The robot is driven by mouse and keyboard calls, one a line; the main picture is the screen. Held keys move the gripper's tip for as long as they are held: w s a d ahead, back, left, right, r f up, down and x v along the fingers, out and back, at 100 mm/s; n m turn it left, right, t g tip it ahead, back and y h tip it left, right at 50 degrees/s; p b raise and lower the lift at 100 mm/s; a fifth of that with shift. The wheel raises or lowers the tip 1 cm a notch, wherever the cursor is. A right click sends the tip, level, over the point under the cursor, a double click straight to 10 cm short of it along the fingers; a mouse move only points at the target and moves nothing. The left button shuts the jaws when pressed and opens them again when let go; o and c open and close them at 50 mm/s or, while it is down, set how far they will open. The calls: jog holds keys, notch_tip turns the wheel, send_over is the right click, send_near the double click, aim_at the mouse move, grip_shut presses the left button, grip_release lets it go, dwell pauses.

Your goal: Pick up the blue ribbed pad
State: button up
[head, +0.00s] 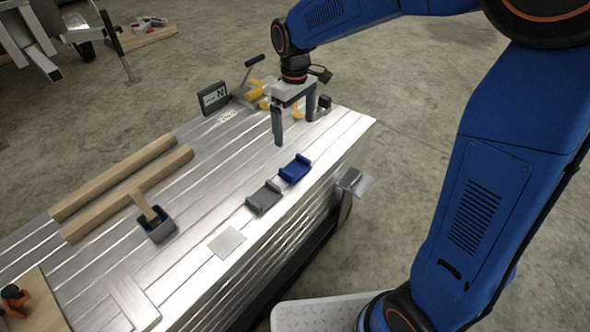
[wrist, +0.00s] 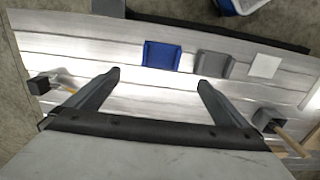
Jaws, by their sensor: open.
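The blue ribbed pad (head: 295,168) lies flat on the aluminium bench top near its front edge. In the wrist view the pad (wrist: 162,56) is a blue square, above and between the fingertips. My gripper (head: 295,126) is open and empty, over the bench, behind the pad in the head view and apart from it. Both fingers show in the wrist view (wrist: 159,78), with bare metal between them. The pad is fully in sight in both views.
A grey pad (head: 264,198) lies beside the blue one, then a pale square plate (head: 227,242). A dark box with a wooden handle (head: 160,232), wooden bars (head: 130,195) and a small display (head: 213,97) stand on the bench. Yellow-handled clamps (head: 258,88) are near the gripper.

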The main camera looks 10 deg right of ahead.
send_near(295, 170)
jog(key=shift+w+f, duration=0.1)
jog(key=shift+w, duration=0.15)
jog(key=shift+s+f, duration=0.2)
jog(key=shift+f, duration=2.55)
jog(key=c, duration=1.2)
jog(key=shift+r, duration=0.15)
